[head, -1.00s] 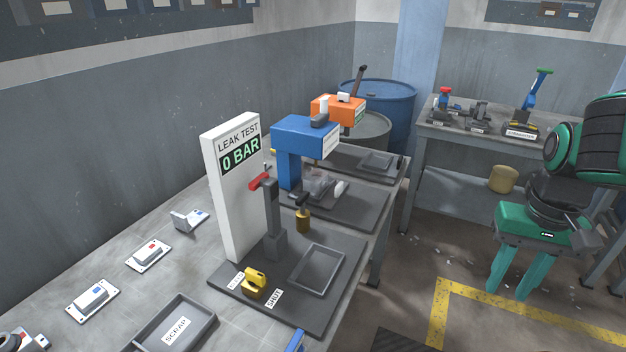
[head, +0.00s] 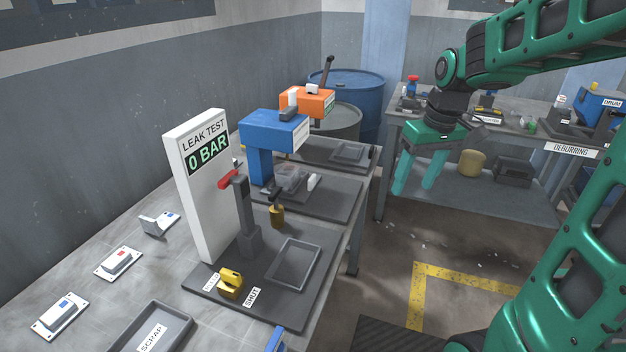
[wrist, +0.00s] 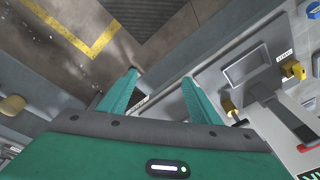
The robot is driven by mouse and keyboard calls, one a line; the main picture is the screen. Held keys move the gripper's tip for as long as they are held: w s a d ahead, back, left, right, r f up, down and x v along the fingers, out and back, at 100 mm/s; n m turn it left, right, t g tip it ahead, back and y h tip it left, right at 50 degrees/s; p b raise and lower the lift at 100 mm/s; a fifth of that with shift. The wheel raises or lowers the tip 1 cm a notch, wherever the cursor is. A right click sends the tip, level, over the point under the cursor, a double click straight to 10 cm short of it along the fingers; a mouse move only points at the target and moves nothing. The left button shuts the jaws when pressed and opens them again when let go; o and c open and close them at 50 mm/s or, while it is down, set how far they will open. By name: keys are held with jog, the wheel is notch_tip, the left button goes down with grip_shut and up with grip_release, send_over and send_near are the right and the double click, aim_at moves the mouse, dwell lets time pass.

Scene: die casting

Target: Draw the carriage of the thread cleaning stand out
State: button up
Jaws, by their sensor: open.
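Two press-like stands are on the left bench: a blue one (head: 272,130) and, behind it, an orange one (head: 309,103). Their labels are too small to read, so I cannot tell which is the thread cleaning stand. A greyish part (head: 290,177) and a small white piece (head: 313,182) sit low beneath the blue head; I cannot make out a carriage for certain. My gripper (head: 415,188) is open and empty, pointing down over the aisle, to the right of both stands and apart from them. Its spread fingers also show in the wrist view (wrist: 160,80).
The leak test panel (head: 204,185) reads 0 BAR and stands nearer on the same bench, with a shallow tray (head: 293,264) and yellow clamp (head: 231,283). A scrap tray (head: 182,322) is in front. A blue drum (head: 358,95) stands behind.

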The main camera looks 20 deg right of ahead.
jog(key=w+a+f+n+y, duration=0.1)
jog(key=w+a+n, duration=0.1)
jog(key=w, duration=0.5)
jog(key=w+a+n, duration=0.3)
jog(key=w, duration=0.4)
jog(key=n+t+y, duration=0.1)
jog(key=n+y, duration=0.1)
jog(key=n, duration=0.3)
send_near(312, 177)
jog(key=x, duration=1)
jog(key=shift+f, duration=0.15)
